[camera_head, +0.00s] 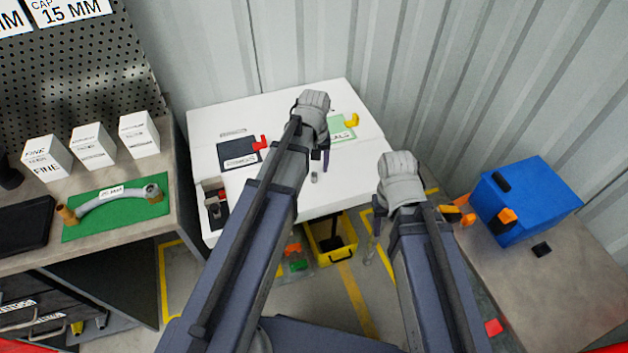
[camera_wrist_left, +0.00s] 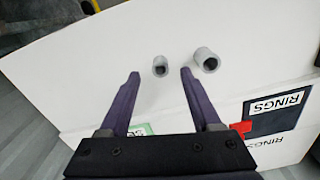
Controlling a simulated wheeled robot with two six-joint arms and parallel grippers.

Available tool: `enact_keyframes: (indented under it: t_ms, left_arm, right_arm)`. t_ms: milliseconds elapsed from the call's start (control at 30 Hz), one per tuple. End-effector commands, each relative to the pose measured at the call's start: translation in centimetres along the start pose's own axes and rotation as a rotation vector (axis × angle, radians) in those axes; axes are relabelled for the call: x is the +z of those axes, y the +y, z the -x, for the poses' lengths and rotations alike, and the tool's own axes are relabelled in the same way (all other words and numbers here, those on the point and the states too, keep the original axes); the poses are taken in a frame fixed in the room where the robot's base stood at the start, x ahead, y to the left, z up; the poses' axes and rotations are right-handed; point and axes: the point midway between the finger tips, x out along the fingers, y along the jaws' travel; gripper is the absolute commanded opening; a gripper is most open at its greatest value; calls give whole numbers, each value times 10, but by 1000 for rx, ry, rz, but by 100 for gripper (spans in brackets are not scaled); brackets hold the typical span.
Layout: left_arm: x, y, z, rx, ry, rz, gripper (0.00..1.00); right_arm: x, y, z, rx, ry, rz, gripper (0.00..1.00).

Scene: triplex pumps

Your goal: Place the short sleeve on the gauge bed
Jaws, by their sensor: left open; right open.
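Two small grey hollow sleeves stand on the white table in the left wrist view. The smaller, shorter-looking one (camera_wrist_left: 160,66) is just beyond the gap between my left fingertips, and the larger one (camera_wrist_left: 206,60) is right of the right finger. In the head view, one grey sleeve (camera_head: 315,177) shows below my left gripper (camera_head: 325,158); the other seems hidden by my arm. My left gripper (camera_wrist_left: 160,76) is open and empty. My right gripper (camera_head: 372,245) is open, off the table's front right side. I cannot clearly identify the gauge bed.
A dark RINGS mat (camera_head: 235,153) with a red piece (camera_head: 260,142) and a green SEALS mat (camera_head: 341,129) with a yellow piece (camera_head: 352,120) lie on the table. A dark fixture (camera_head: 216,210) is at its left front. A yellow bin (camera_head: 325,250) stands below; a blue box (camera_head: 530,195) is right.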

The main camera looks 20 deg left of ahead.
Motion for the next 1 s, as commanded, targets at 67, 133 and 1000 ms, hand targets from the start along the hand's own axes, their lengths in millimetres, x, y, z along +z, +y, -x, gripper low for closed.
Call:
enact_keyframes:
  t_ms: [67,133,1000]
  left_arm:
    - [0,-1,-17,0,0,0,64]
    - [0,-1,-26,0,0,0,64]
    - [0,-1,-35,0,0,0,13]
  right_arm:
    - [-1,-2,-17,0,0,0,50]
    - [-2,-2,-26,0,0,0,50]
    - [-2,-3,-35,0,0,1,50]
